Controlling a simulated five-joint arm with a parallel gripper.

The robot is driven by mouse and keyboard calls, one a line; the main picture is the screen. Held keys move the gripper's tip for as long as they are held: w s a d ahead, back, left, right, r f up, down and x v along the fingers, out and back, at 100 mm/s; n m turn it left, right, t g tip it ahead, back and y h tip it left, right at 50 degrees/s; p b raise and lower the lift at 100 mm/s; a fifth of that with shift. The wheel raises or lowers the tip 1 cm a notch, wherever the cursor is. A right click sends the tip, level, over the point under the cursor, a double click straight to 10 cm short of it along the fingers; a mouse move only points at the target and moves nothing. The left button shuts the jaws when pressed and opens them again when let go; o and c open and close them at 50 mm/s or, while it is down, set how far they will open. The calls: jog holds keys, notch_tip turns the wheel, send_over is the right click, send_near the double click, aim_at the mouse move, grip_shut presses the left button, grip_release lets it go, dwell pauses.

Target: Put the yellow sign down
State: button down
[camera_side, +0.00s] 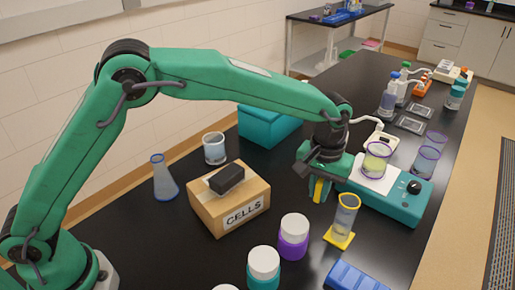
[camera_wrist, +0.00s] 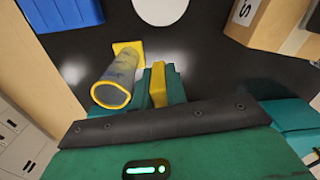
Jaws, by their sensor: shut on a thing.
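The yellow sign (camera_side: 318,190) shows as a narrow yellow strip between the fingers of my gripper (camera_side: 321,186), which points down at the dark bench. In the wrist view the sign (camera_wrist: 158,84) is a yellow bar between the two green fingers of my gripper (camera_wrist: 160,88). My gripper is shut on it. The fingers hide most of the sign. I cannot tell whether its lower edge touches the bench.
A yellow-based measuring cylinder (camera_side: 345,219) stands close to the right of my gripper. The teal hotplate (camera_side: 391,201) with a beaker (camera_side: 376,162) is behind it. The CELLS box (camera_side: 229,202) is left, and a purple jar (camera_side: 293,238) is in front. Bare bench (camera_side: 282,190) lies between box and gripper.

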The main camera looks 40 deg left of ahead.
jog(key=w+a+m, duration=0.2)
jog(key=w+a, duration=0.2)
jog(key=a, duration=0.8)
send_over(272, 171)
notch_tip(272, 171, down, 7)
jog(key=shift+s+r, duration=0.1)
jog(key=shift+r, duration=0.05)
jog(key=shift+f, duration=2)
jog(key=shift+f, duration=0.1)
jog(key=c, duration=1.4)
grip_release()
notch_tip(272, 171, up, 12)
